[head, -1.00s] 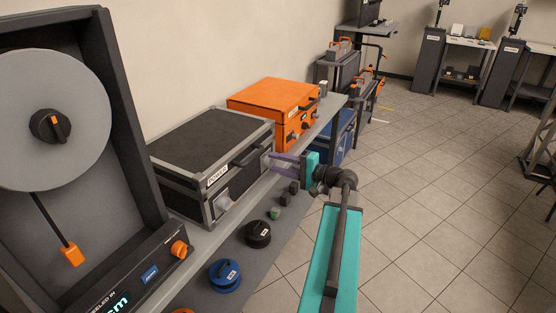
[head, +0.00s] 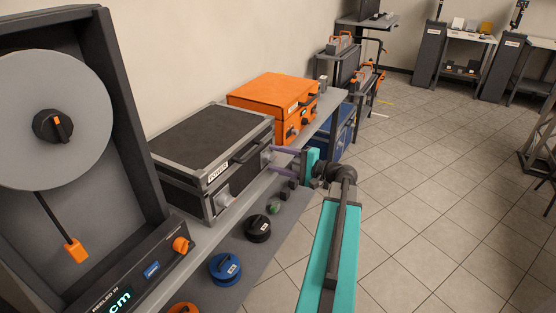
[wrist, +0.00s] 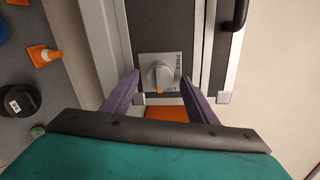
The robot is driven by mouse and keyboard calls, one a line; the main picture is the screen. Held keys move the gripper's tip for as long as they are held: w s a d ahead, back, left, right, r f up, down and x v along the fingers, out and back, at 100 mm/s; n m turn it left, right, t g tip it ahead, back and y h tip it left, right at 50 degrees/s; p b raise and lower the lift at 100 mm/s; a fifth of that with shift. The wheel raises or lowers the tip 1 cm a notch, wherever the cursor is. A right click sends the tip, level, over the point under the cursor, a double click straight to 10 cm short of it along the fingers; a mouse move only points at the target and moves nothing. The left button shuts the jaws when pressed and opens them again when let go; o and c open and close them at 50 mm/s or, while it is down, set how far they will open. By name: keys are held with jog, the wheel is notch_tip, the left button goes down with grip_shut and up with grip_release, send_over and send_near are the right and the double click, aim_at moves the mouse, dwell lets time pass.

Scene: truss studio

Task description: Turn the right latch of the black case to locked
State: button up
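The black case (head: 205,142) with grey metal edges stands on the shelf in the head view, marked POWER at its front. Its right latch, a round grey knob (wrist: 158,73) with an orange pointer tip, sits on a light plate in the wrist view. The tip points to the bottom of the picture, by partly readable lettering that starts LOC; FREE is printed along the plate's right side. My gripper (wrist: 160,78) is open, its purple fingers on either side of the knob with gaps showing. It also shows at the case's right front in the head view (head: 271,159).
An orange case (head: 272,97) stands just beyond the black case. The left latch (head: 222,198) is at the near front corner. Blue (head: 225,268) and black (head: 257,228) round pieces lie on the lower shelf. Open tiled floor lies to the right.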

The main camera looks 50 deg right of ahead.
jog(key=shift+s, duration=0.1)
jog(key=b+v, duration=0.1)
jog(key=v, duration=1.2)
jog(key=shift+s, duration=0.3)
jog(key=shift+d, duration=0.1)
dwell(0.4)
